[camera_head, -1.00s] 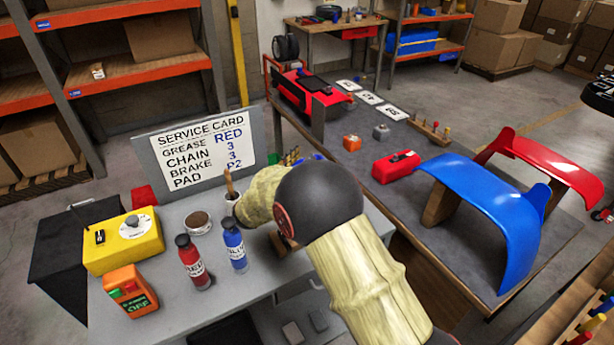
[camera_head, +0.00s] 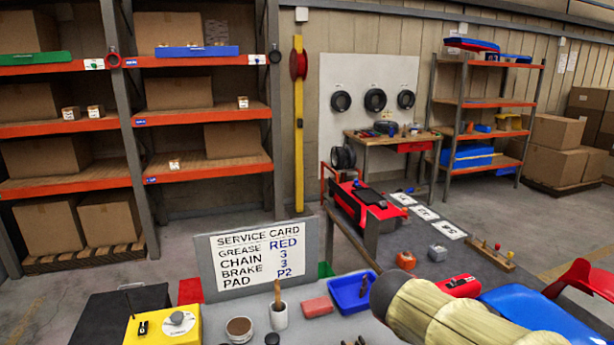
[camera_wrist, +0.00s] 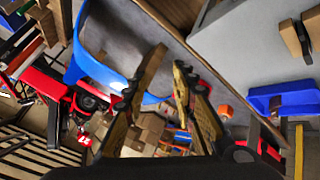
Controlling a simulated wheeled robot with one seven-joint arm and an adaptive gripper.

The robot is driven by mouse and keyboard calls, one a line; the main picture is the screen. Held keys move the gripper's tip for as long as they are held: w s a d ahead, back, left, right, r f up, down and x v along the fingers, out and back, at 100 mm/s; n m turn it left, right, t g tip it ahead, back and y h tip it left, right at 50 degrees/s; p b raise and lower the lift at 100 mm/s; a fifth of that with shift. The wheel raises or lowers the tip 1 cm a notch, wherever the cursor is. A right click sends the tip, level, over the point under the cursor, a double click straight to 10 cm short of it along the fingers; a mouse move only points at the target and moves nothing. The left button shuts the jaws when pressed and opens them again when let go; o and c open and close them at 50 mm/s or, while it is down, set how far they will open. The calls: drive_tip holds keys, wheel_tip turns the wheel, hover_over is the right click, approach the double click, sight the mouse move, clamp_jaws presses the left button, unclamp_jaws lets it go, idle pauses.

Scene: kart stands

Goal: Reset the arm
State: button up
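My gripper (camera_wrist: 171,62) shows in the wrist view with its two dark-and-tan fingers apart and nothing held between them. Behind the fingers are a blue curved panel (camera_wrist: 85,60), the floor and distant boxes, seen at a tilt. In the head view only part of my arm (camera_head: 440,312) shows, a pale yellow link at the lower right above the workbench. The gripper itself is out of the head view.
A grey bench holds a service card (camera_head: 262,257), a blue tray (camera_head: 352,292), a cup with a brush (camera_head: 279,317) and a yellow box (camera_head: 165,328). A second table at right bears a red kart part (camera_head: 370,208) and a blue panel (camera_head: 535,318). Shelves stand behind.

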drive_tip(key=s+a+n+t+y, duration=0.2)
drive_tip(key=s+a+n+y, duration=0.3)
drive_tip(key=s+a, duration=0.5)
drive_tip(key=s+y+p, duration=0.1)
drive_tip(key=s+y, duration=0.1)
drive_tip(key=s, duration=0.4)
drive_tip(key=shift+s+a+r+n+y, duration=0.15)
drive_tip(key=shift+a+r+n+y, duration=0.05)
drive_tip(key=shift+r+n+y, duration=0.15)
